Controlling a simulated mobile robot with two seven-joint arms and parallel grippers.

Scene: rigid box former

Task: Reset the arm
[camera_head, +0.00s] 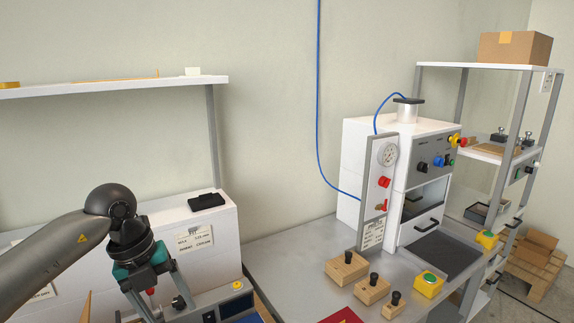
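My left arm (60,255) comes in from the left edge, with its dark elbow-like joint raised in front of the white machine. My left gripper (172,308) points down at the lower left, with teal parts at its base. Its two grey fingers are spread apart, and I see nothing held between them. A red knob and a dark knob show behind the fingers. My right arm and gripper are not in view.
A white machine (218,232) stands behind the gripper. To its right, a white press (352,150) stands on a grey table (290,262) with wooden knobbed blocks (346,270) and a yellow button box (428,285). A shelf rack (468,66) holds a cardboard box (515,48).

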